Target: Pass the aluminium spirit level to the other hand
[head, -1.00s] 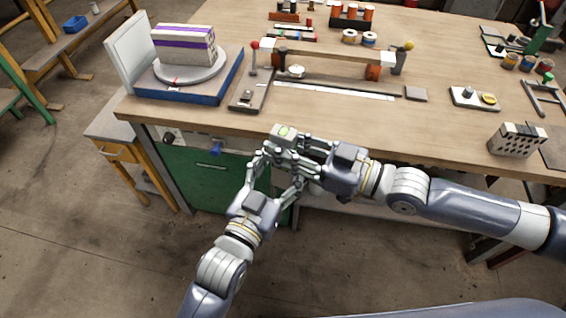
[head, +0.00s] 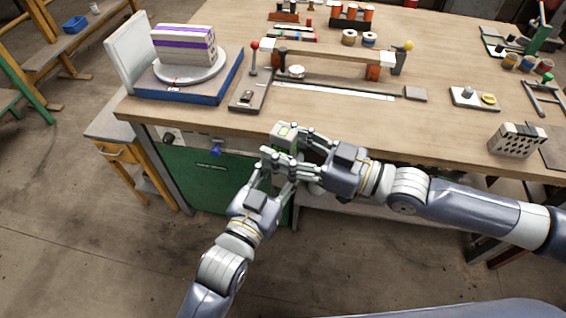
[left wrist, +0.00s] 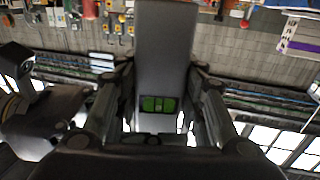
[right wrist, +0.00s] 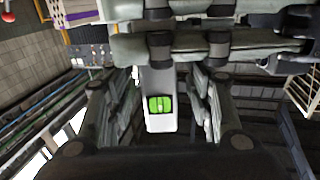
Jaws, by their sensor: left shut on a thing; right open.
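The aluminium spirit level (head: 284,131) is a grey bar with a green vial, held in front of the bench's front edge. My left gripper (head: 276,158) is shut on it from below. In the left wrist view the level (left wrist: 160,60) runs between the left fingers. My right gripper (head: 305,148) is open and comes in from the right, close beside the left fingers. In the right wrist view the level (right wrist: 161,122) lies between the spread right fingers, with the left gripper's fingers (right wrist: 190,42) across it beyond. Fingers hide the level's lower part in the head view.
The wooden workbench (head: 440,125) is right behind the grippers. On it are a turntable (head: 190,72) with a striped brick (head: 184,45), a bridge-like wooden fixture (head: 325,60), and a perforated hollow brick (head: 517,140). A green cabinet (head: 205,180) is below.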

